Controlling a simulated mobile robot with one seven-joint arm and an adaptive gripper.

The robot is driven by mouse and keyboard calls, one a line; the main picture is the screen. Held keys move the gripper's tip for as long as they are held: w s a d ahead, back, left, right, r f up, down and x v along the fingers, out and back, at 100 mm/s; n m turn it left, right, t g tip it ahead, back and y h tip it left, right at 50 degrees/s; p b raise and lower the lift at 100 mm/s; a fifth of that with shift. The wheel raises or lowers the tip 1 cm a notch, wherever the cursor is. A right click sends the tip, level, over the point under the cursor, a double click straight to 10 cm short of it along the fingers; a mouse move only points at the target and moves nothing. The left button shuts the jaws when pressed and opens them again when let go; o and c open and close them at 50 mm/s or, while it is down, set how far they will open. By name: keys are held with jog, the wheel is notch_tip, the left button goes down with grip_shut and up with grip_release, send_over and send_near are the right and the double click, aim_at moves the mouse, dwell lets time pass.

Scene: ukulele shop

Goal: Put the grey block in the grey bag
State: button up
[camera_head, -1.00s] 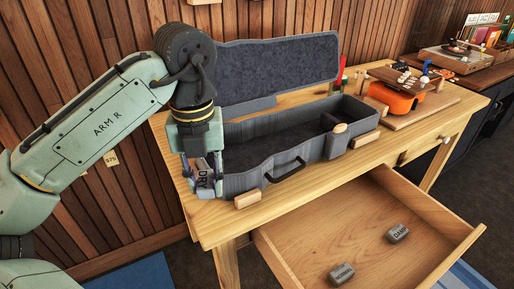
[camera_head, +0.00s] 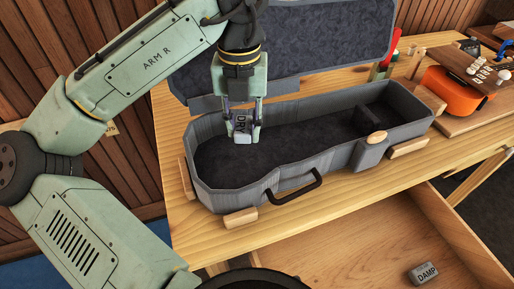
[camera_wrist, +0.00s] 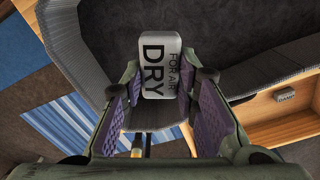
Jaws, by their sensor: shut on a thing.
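The grey block (camera_head: 243,129) is labelled DRY. My gripper (camera_head: 243,118) is shut on it, one finger on each side. In the wrist view the block (camera_wrist: 161,65) sits upright between the purple finger pads of my gripper (camera_wrist: 165,88). The only bag-like grey thing is an open grey instrument case (camera_head: 225,195) on the wooden table, its lid (camera_head: 300,50) raised at the back. In the head view the block appears over the left part of the case's dark lined hollow, near the back wall. Its exact height above the lining is hard to tell.
Another grey block labelled DAMP (camera_head: 424,273) lies in the open drawer (camera_head: 340,245) below the table. Small wooden pieces stand against the case, including one (camera_head: 240,219) at the front. An orange instrument (camera_head: 457,92) stands at right. The case's hollow looks clear.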

aim_at(243, 127)
notch_tip(243, 127, down, 9)
jog(key=shift+r, duration=0.2)
dwell(0.3)
jog(key=shift+f, duration=0.2)
jog(key=o, duration=1.1)
jog(key=shift+r, duration=0.1)
notch_tip(243, 127, up, 12)
jog(key=shift+r, duration=0.15)
